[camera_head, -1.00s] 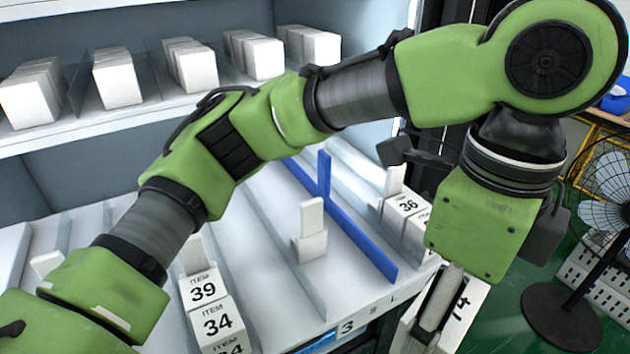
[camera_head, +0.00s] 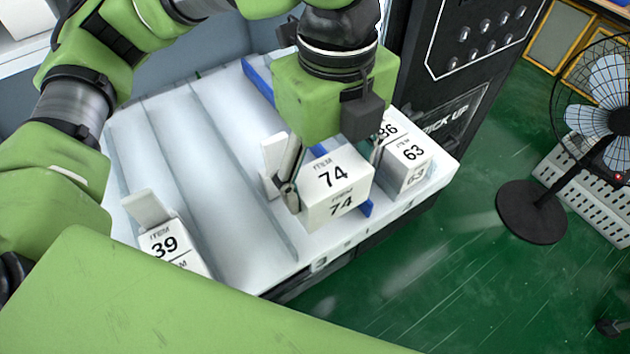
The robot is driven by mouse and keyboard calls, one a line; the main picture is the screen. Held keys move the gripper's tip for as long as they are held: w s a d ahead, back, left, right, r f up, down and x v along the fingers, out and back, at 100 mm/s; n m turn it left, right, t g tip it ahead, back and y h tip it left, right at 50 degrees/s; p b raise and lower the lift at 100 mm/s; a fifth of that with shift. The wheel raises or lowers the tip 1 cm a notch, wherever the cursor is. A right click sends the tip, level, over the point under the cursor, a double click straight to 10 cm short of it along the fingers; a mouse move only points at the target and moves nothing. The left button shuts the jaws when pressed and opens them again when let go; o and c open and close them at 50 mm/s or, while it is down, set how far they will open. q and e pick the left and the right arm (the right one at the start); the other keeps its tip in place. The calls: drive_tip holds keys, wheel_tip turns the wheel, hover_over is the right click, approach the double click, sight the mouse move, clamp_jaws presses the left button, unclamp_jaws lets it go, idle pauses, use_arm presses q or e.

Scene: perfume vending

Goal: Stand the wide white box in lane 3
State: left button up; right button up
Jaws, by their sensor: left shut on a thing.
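The wide white box (camera_head: 338,193), labelled ITEM 74, is between the fingers of my left gripper (camera_head: 334,168). The gripper is shut on it from above, with one finger at its left side and the other at its right. The box looks upright at the front of the shelf, in front of a white pusher (camera_head: 272,158) and close to the blue divider (camera_head: 258,80). Whether its base touches the shelf floor is unclear. The lane 3 label (camera_head: 319,265) is on the shelf's front edge, below and left of the box. My right gripper is out of view.
A box marked 39 (camera_head: 170,245) stands to the left. The lane left of the held box is empty. A black fan (camera_head: 532,212) stands on the green floor.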

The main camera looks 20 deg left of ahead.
use_arm(q)
drive_tip(key=shift+w+a+f, duration=0.1)
drive_tip(key=shift+a+f, duration=0.3)
drive_tip(key=shift+f, duration=0.05)
drive_tip(key=shift+a+f, duration=0.15)
drive_tip(key=shift+f, duration=0.05)
drive_tip(key=f, duration=0.2)
drive_tip(key=a+f, duration=0.1)
drive_tip(key=f, duration=0.1)
drive_tip(key=shift+w+f, duration=0.1)
drive_tip(key=shift+d+f, duration=0.15)
drive_tip(key=o, duration=1.2)
drive_tip(key=shift+c, duration=0.2)
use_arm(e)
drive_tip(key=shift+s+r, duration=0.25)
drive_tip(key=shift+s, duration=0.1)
use_arm(q)
wheel_tip(320, 180, up, 12)
drive_tip(key=shift+r, duration=0.2)
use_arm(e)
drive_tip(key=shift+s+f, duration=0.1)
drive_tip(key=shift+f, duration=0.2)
